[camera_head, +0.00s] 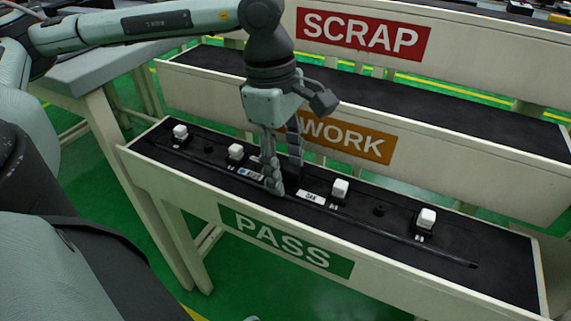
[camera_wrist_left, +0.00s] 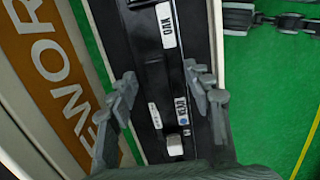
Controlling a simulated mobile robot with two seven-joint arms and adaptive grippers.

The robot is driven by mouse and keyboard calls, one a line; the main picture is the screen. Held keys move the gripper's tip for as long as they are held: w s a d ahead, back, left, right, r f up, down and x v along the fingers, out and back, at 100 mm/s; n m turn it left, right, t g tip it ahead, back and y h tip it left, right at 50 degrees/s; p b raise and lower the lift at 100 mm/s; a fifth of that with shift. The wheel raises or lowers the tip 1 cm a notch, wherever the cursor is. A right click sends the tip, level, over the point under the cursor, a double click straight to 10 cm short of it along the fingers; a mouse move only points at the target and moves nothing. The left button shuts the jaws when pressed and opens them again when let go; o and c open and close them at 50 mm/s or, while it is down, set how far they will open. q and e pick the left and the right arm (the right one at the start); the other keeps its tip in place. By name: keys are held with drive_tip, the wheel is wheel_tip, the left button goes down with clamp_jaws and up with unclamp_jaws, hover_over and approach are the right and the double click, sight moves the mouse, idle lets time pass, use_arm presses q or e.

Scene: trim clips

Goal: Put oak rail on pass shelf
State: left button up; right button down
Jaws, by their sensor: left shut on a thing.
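The oak rail (camera_head: 375,210) is a long dark strip with several white clips and a white label reading OAK. It lies lengthwise inside the pass shelf (camera_head: 400,275), a pale tray with a dark floor and a green PASS sign. I cannot tell whether its underside touches the floor. My left gripper (camera_head: 283,180) points down and is shut on the rail near its middle, a finger on each long side. The left wrist view shows the rail (camera_wrist_left: 148,45) between the fingers (camera_wrist_left: 160,95), with the OAK label beyond them. My right gripper is not in view.
The work shelf (camera_head: 470,170), with an orange sign, is behind and above the pass shelf; its visible floor is bare. The scrap shelf (camera_head: 480,52), with a red sign, is farther back. A grey-topped table (camera_head: 120,55) stands at the left. The floor is green.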

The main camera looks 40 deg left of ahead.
sight(286, 165)
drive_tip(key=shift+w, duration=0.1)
use_arm(q)
drive_tip(key=o, duration=1.4)
drive_tip(key=shift+o, duration=0.2)
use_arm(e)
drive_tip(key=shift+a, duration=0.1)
use_arm(q)
drive_tip(key=shift+r, duration=0.1)
drive_tip(key=r, duration=0.4)
drive_tip(key=shift+a+r+p, duration=0.1)
drive_tip(key=shift+a+p, duration=0.15)
drive_tip(key=shift+p, duration=0.15)
wheel_tip(286, 165, up, 8)
drive_tip(key=shift+s+a+p, duration=0.2)
drive_tip(key=shift+a+p, duration=0.15)
drive_tip(key=shift+a, duration=0.1)
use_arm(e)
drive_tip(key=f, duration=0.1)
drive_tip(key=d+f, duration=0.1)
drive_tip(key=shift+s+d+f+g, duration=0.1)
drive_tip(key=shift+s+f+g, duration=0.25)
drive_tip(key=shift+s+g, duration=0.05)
